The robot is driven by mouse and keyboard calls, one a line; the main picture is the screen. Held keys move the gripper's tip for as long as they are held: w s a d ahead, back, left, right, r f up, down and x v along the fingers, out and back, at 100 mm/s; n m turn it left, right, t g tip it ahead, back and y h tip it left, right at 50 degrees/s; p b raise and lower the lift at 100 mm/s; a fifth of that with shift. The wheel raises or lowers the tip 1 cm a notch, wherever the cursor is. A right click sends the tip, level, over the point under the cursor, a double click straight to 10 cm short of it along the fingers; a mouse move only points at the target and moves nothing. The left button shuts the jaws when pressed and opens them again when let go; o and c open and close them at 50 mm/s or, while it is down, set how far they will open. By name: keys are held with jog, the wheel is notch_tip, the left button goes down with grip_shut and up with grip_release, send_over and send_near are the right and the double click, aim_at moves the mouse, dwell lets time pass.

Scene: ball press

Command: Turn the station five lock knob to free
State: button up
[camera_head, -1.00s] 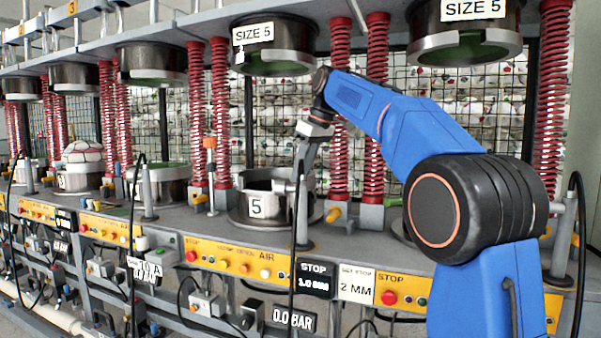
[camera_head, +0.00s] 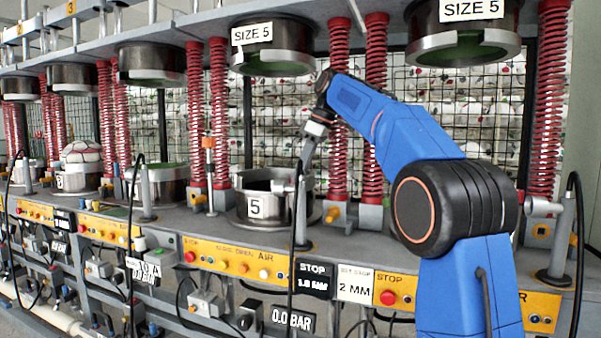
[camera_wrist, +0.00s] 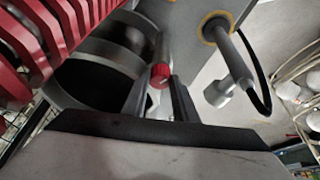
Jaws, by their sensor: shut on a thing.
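The station five pot (camera_head: 256,207) is a metal cylinder with a "5" label, standing on the grey bench under a "SIZE 5" upper mould (camera_head: 272,52). My gripper (camera_head: 303,168) reaches down at the pot's right side, its tips partly hidden behind a thin post. In the wrist view, a small red knob (camera_wrist: 160,74) sits between the tips of the two dark fingers of my gripper (camera_wrist: 161,88), beside the dark opening of the pot (camera_wrist: 88,85). My gripper is shut on the knob. Any free or lock marking is too small to read.
A post with a grey cylindrical head (camera_wrist: 222,88) and a black hose stands close to my gripper. Red springs (camera_head: 338,120) rise behind it. A yellow control panel (camera_head: 240,258) runs along the bench front. More pots (camera_head: 165,185) stand to the left.

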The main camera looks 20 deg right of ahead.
jog(key=o, duration=1.1)
jog(key=shift+c, duration=0.2)
